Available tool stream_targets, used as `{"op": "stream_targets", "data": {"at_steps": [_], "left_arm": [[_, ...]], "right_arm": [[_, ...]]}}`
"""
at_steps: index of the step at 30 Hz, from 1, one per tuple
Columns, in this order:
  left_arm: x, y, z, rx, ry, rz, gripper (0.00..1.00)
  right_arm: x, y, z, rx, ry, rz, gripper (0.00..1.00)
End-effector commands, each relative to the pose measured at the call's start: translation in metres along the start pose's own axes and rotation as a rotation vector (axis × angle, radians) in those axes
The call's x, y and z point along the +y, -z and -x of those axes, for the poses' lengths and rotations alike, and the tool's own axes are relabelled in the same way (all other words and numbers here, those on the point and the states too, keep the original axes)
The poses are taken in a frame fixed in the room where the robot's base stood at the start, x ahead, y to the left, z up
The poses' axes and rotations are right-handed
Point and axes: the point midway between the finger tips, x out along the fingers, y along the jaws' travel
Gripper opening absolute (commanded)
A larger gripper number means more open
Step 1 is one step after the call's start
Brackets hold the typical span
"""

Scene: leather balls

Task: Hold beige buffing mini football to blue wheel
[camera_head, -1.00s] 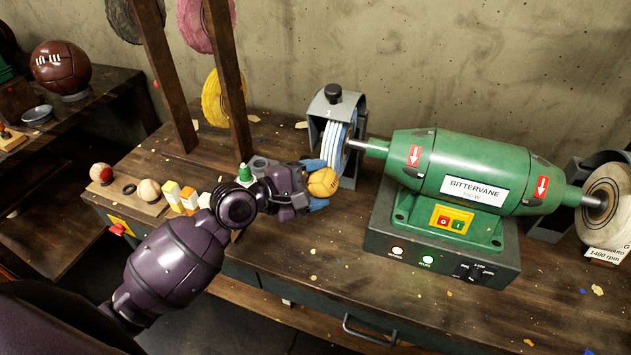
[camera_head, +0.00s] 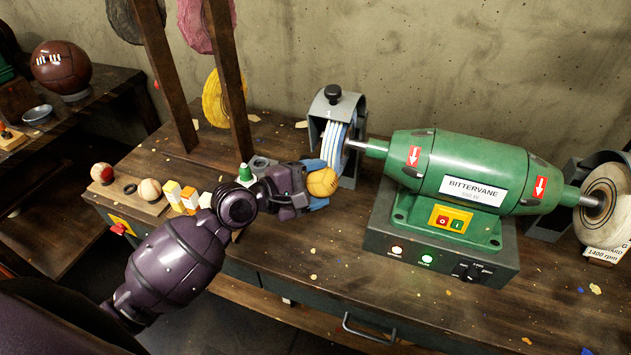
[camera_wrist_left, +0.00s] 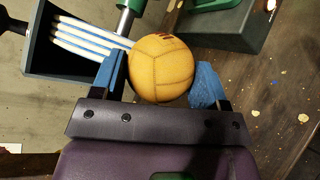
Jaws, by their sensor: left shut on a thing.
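The beige mini football (camera_head: 322,182) is clamped between the blue fingertips of my left gripper (camera_head: 318,183). In the left wrist view the ball (camera_wrist_left: 161,68) sits between both blue fingers of the gripper (camera_wrist_left: 160,82). The blue-and-white layered wheel (camera_head: 335,143) stands in its grey hood, just behind the ball. In the left wrist view the wheel (camera_wrist_left: 90,38) lies close to the ball's upper left; I cannot tell whether they touch. My right gripper is not in view.
The green buffing machine (camera_head: 470,175) stands on the bench with a lit green lamp. A second, pale wheel (camera_head: 606,200) is at the right. A wooden rack (camera_head: 228,80) stands at the left, near a board with small balls (camera_head: 150,190). The front bench is mostly clear.

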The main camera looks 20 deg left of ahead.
Motion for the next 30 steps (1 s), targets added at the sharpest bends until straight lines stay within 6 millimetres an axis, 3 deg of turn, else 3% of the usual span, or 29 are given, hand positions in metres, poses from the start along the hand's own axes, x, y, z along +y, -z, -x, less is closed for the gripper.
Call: {"op": "stream_targets", "data": {"at_steps": [30], "left_arm": [[-0.0004,-0.0011,0.0009,-0.001,-0.001,0.000,0.42]], "right_arm": [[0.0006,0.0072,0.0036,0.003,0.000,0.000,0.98]]}}
